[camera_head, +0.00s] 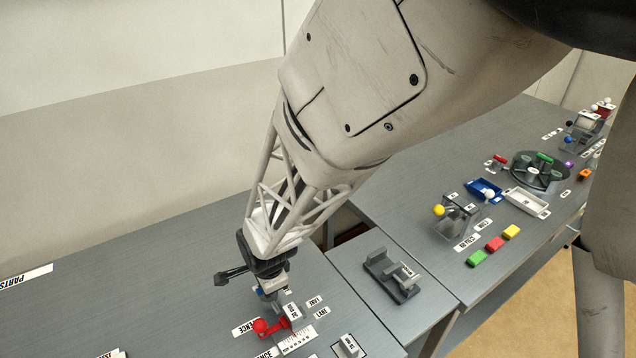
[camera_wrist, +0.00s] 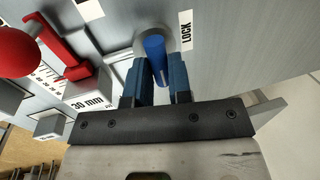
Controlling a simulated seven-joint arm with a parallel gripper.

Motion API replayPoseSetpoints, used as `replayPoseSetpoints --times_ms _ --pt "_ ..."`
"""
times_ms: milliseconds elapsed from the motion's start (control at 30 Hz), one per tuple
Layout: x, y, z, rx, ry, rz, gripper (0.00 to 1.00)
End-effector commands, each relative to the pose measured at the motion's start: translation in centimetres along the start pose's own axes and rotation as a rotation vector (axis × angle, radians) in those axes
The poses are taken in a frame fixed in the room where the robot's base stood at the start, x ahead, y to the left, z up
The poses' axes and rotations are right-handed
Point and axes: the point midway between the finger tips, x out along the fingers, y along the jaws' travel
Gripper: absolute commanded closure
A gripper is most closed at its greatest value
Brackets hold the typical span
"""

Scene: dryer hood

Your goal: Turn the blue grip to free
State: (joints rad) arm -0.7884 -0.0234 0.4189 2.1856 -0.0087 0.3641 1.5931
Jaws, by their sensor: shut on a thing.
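The blue grip (camera_wrist: 154,50) is a short rounded blue handle that sticks out from a round grey base on the grey panel. My gripper (camera_wrist: 155,78) has one blue finger on each side of the grip in the wrist view and is shut on it. A white LOCK label (camera_wrist: 186,31) lies just right of the grip's base. No free label can be read. In the head view my gripper (camera_head: 270,284) is low over the left table, and its body mostly hides the grip.
A red knob on a red arm (camera_head: 268,327) stands close beside my gripper, next to a white scale (camera_head: 297,341). A 30 mm block (camera_wrist: 88,98) is near the left finger. A grey fixture (camera_head: 390,274) stands to the right. The table left of my gripper is largely clear.

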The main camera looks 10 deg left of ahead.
Motion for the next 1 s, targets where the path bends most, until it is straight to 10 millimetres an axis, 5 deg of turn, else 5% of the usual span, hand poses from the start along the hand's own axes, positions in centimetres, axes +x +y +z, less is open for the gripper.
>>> replayPoseSetpoints --times_ms 367,400,533,1000 --pt "-0.03 -0.02 0.00 0.005 0.000 -0.001 1.00" --pt "-0.03 -0.02 0.00 0.005 0.000 -0.001 0.74" --pt "-0.02 -0.02 0.00 0.004 0.000 0.000 0.56" --pt "-0.46 -0.03 0.00 0.004 0.000 -0.001 0.56"
